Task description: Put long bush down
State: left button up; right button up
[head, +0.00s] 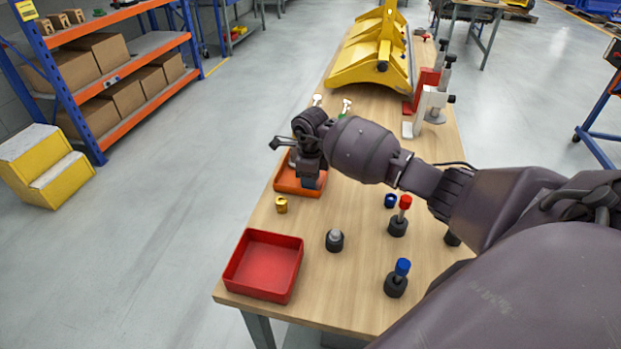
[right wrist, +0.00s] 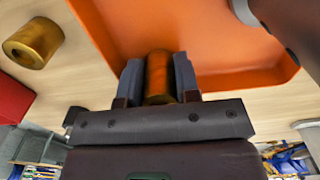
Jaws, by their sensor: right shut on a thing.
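My right gripper (head: 309,182) is over the orange tray (head: 283,187) in the head view. In the right wrist view, its two fingers (right wrist: 158,80) are shut on a brass-coloured long bush (right wrist: 158,72), with the orange tray (right wrist: 215,35) behind it. The bush is hidden in the head view. I cannot tell whether its lower end touches the tray floor. My left gripper is not in view.
A short brass bush (head: 281,205) stands on the table (head: 330,285) near the orange tray. A red tray (head: 264,265) is at the front left. Black holders with a grey peg (head: 335,240), a red top (head: 405,202) and a blue top (head: 402,267) stand to the right.

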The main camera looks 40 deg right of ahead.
jog(key=o, duration=0.8)
jog(key=shift+f, duration=0.1)
jog(key=shift+c, duration=0.2)
notch_tip(320, 180, up, 12)
jog(key=shift+r, duration=0.2)
dwell(0.3)
